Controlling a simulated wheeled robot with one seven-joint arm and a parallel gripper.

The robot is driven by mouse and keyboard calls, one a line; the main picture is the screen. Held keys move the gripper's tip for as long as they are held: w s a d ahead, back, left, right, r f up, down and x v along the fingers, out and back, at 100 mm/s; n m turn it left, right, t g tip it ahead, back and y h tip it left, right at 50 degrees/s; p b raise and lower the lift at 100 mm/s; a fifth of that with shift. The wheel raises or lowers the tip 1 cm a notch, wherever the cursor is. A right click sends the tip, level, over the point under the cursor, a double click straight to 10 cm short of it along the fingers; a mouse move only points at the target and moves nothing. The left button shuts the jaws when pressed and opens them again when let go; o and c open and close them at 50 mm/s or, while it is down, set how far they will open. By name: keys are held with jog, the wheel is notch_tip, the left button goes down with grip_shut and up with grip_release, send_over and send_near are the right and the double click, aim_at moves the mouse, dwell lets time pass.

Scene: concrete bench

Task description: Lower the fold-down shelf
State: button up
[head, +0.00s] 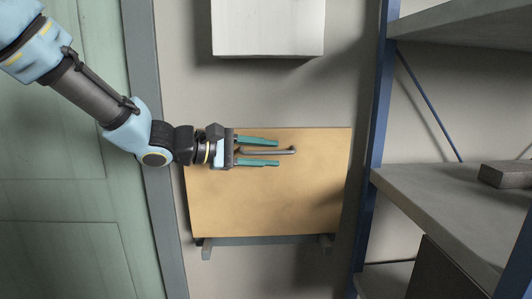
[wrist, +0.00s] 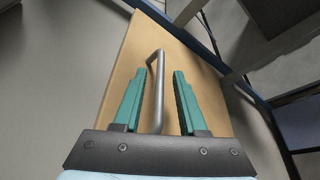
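The fold-down shelf is a tan wooden panel (head: 265,200) that looks upright against the wall, with a grey bar and brackets (head: 265,240) along its lower edge. It also shows in the wrist view (wrist: 125,65). A grey bar handle (head: 287,151) is fixed near the panel's upper edge and runs between my fingers in the wrist view (wrist: 158,90). My gripper (head: 279,152) has two teal fingers, which also show in the wrist view (wrist: 160,71). They are spread, one on each side of the handle, with visible gaps. The handle's near end is partly hidden.
A white box (head: 268,28) is on the wall above the panel. A shelving rack with a blue post (head: 377,130) and grey shelves (head: 460,210) stands at the right, with a grey block (head: 508,174) on it. A green door (head: 60,190) is at the left.

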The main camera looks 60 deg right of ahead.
grip_shut()
dwell(1.2)
